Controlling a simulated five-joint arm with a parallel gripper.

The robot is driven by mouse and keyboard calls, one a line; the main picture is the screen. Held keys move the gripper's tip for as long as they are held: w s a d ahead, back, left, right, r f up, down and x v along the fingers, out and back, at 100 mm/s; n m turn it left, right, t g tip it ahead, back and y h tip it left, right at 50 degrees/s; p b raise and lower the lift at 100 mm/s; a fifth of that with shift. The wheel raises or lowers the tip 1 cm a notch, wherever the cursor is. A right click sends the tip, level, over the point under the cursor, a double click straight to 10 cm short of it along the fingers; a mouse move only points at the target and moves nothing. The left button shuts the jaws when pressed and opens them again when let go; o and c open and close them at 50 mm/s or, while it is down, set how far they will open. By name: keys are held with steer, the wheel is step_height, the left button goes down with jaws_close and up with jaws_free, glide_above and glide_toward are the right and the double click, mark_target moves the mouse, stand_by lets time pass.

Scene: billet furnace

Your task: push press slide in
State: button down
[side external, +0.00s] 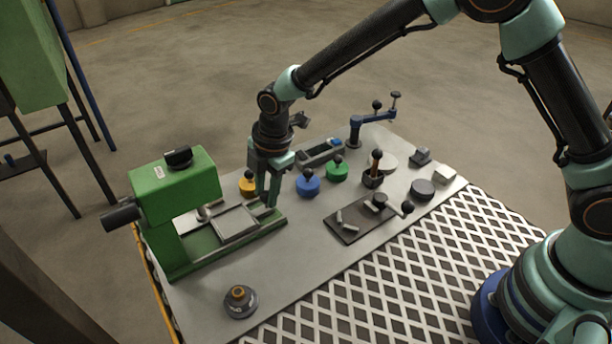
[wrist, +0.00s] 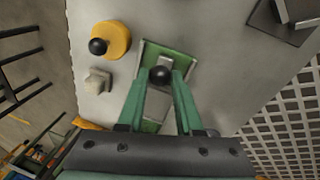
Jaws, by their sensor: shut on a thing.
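The green press (side external: 178,185) stands at the left of the bench in the side view. Its grey slide (side external: 237,223) lies on the green base (side external: 190,264), extending out of the press toward my gripper (side external: 267,203). My gripper points down at the slide's outer end. In the wrist view, my gripper (wrist: 160,78) has its two green fingers on either side of a round black knob (wrist: 161,75), shut on it. The knob is hidden behind the fingers in the side view. The green base end (wrist: 182,53) shows beyond the knob.
A dark plate (side external: 345,222) with small bars lies to the right. A round dark piece (side external: 240,302) sits at the front edge.

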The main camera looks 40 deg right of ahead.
steer(key=shift+a, duration=1.05)
steer(key=c, duration=0.6)
jaws_free()
steer(key=r, duration=0.4)
steer(key=s+r, duration=0.1)
steer(key=r, duration=0.3)
steer(key=s+d+r, duration=0.1)
steer(key=r, duration=0.3)
